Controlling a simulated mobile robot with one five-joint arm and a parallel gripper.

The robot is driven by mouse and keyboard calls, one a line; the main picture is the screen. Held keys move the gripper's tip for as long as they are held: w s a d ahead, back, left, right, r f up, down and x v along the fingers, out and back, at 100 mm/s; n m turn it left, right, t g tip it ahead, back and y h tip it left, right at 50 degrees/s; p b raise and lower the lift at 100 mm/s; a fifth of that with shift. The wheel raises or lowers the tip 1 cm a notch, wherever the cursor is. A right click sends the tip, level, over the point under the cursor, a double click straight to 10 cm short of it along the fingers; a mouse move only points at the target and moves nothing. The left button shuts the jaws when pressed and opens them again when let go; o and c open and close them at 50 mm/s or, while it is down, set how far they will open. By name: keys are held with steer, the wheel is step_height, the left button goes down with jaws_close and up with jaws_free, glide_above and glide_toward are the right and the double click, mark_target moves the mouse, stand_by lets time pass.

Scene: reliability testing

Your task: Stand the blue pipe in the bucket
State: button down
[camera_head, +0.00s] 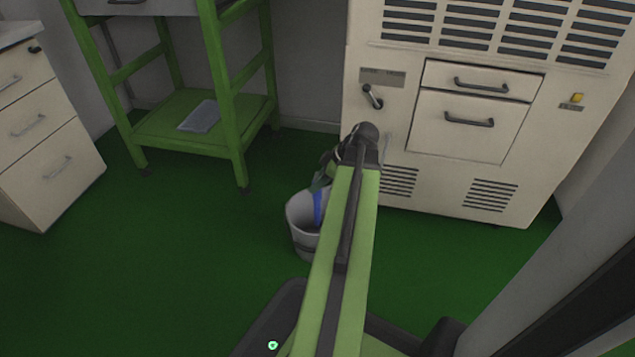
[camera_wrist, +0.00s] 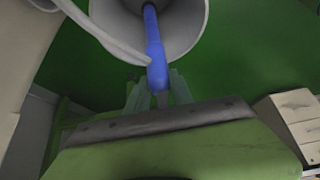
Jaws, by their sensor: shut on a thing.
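The white bucket (camera_head: 298,235) stands upright on the green floor, partly hidden behind my arm. The blue pipe (camera_head: 318,207) reaches down into the bucket's mouth. My gripper (camera_head: 318,184) is above the bucket's rim, shut on the pipe's upper end. In the wrist view the blue pipe (camera_wrist: 154,50) runs from between the fingers of my gripper (camera_wrist: 158,88) into the bucket (camera_wrist: 186,38). I cannot tell whether its far end touches the bucket's bottom.
A beige cabinet (camera_head: 455,150) stands close behind the bucket to the right. White drawers (camera_head: 45,135) are at far left. The floor (camera_head: 170,260) left of the bucket is clear.

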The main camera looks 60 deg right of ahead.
steer(key=shift+f+b, duration=0.45)
steer(key=shift+f, duration=0.35)
steer(key=c, duration=1)
jaws_free()
steer(key=shift+c, duration=0.2)
steer(key=p+v, duration=1.4)
steer(key=v, duration=0.3)
steer(key=shift+s+r+p, duration=0.2)
steer(key=shift+r+p, duration=0.05)
steer(key=shift+p, duration=0.15)
